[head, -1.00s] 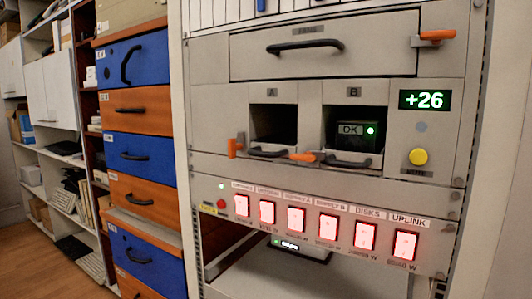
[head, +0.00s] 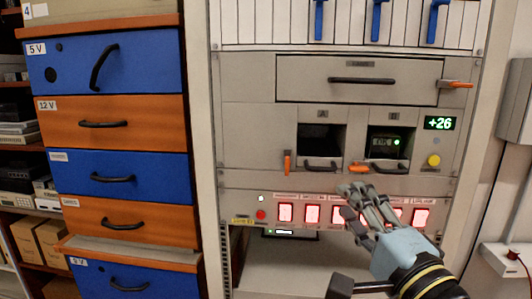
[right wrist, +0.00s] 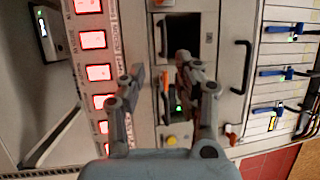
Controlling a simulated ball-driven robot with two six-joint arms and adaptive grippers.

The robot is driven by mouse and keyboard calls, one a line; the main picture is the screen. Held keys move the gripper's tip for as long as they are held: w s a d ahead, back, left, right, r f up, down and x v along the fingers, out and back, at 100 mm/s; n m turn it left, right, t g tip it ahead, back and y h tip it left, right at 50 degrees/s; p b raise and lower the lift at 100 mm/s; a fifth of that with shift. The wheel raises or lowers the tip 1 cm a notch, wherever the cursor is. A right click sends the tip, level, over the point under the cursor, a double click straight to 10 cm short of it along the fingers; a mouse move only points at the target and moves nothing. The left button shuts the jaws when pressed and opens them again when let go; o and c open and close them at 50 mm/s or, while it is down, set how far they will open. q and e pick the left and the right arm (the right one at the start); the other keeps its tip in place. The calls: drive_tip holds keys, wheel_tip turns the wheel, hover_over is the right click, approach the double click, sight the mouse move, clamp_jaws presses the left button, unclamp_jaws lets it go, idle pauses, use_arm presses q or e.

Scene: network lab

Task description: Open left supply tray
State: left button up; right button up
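The left supply bay, marked A, is a dark recess (head: 321,138) in the grey rack front, with a black tray handle (head: 320,166) along its lower edge. An orange latch (head: 287,162) stands upright at its left. Bay A also shows in the right wrist view (right wrist: 182,35). My right gripper (head: 352,200) is open and empty, in front of the lit red switches and below the bays. In the right wrist view its two fingers (right wrist: 160,72) are spread apart, with the bays beyond them. My left gripper is not in view.
Bay B (head: 388,142), with a green light, sits right of A; its orange latch (head: 359,168) lies level. A wide drawer (head: 360,80) is above. A yellow button (head: 433,160) and a +26 display (head: 439,123) are at right. Blue and orange drawers (head: 115,120) stand at left.

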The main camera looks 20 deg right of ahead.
sight(325, 171)
drive_tip(key=p+x, duration=0.1)
drive_tip(key=x, duration=0.2)
drive_tip(key=p+x, duration=0.1)
drive_tip(key=x, duration=0.2)
drive_tip(key=p+x, duration=0.2)
drive_tip(key=x, duration=0.1)
drive_tip(key=shift+d+r, duration=0.1)
drive_tip(key=shift+r, duration=0.25)
drive_tip(key=shift+w, duration=0.55)
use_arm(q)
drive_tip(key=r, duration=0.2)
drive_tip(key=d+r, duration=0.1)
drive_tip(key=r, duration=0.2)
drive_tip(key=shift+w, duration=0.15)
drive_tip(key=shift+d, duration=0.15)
use_arm(e)
drive_tip(key=shift+c, duration=1)
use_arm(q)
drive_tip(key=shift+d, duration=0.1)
use_arm(e)
clamp_jaws()
drive_tip(key=shift+f, duration=0.1)
